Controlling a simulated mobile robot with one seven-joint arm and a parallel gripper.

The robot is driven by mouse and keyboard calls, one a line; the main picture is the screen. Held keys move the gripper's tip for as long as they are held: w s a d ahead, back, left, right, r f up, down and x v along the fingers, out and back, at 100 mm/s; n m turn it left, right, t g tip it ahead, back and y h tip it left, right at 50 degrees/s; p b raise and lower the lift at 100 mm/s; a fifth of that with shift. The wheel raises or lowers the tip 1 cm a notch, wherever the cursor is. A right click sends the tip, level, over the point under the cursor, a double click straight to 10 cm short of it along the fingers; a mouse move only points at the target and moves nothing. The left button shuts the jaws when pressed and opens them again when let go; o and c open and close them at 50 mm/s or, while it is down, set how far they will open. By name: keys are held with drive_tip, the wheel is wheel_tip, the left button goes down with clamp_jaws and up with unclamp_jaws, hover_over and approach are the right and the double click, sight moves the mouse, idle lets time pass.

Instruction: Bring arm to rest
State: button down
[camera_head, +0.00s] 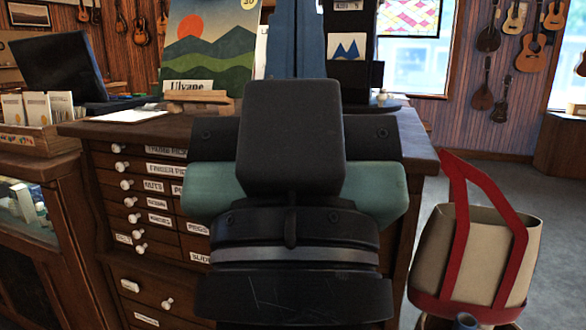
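My arm, black with a teal section and a grey band, rises in the middle of the head view. The end of it, with my gripper (292,140), is seen from behind, in front of the wooden drawer cabinet (100,200). A black box-shaped part covers its middle. The fingertips cannot be made out, so I cannot tell whether the gripper is open or shut. No held object shows. The arm hides much of the cabinet's front and top.
A laptop (58,65) stands left. A beige bag with red straps (478,250) is close at right. Grey floor (500,185) is open behind it.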

wheel_tip(320, 180, up, 32)
drive_tip(key=p, duration=3.1)
drive_tip(key=shift+s+a+f, duration=0.15)
drive_tip(key=shift+s+f, duration=0.1)
